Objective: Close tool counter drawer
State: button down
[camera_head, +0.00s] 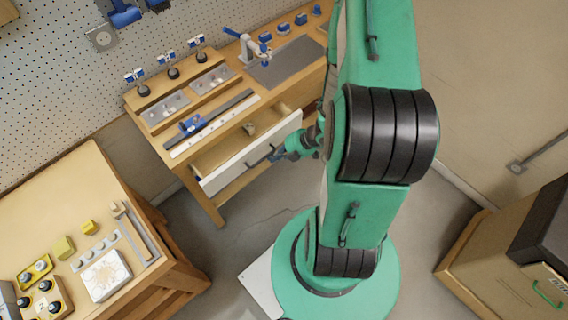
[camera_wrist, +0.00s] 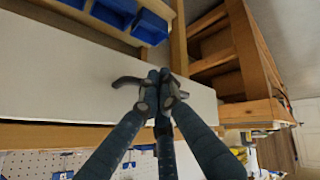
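The tool counter (camera_head: 166,152) is a wooden bench by the pegboard wall. Its drawer (camera_head: 250,153) is open and sticks out from the front, with a white front panel and a dark bar handle (camera_head: 258,161). In the wrist view the white drawer front (camera_wrist: 60,85) spans the left and middle, and one end of the handle (camera_wrist: 127,81) shows left of my fingertips. My gripper (camera_wrist: 159,77) has its fingers together at the handle; whether the bar lies between them is hidden. In the head view my gripper (camera_head: 279,155) is at the handle, partly hidden by my arm.
A wooden bench (camera_head: 85,185) with yellow blocks and tools stands at the lower left. A brown cabinet (camera_head: 505,255) is at the right. Grey floor is open below the drawer. Blue bins (camera_wrist: 115,12) and wooden framing (camera_wrist: 235,60) show in the wrist view.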

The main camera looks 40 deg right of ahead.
aim_at(265, 145)
jog(key=w+p, duration=0.4)
jog(key=w, duration=0.7)
jog(key=shift+w+d, duration=0.1)
jog(key=shift+w, duration=0.2)
jog(key=shift+s, duration=0.5)
jog(key=s, duration=0.3)
jog(key=shift+s+f, duration=0.15)
jog(key=shift+f, duration=0.2)
jog(key=p+v, duration=0.2)
jog(key=v, duration=0.7)
jog(key=shift+s+r, duration=0.15)
jog(key=shift+r, duration=0.25)
jog(key=shift+d, duration=0.1)
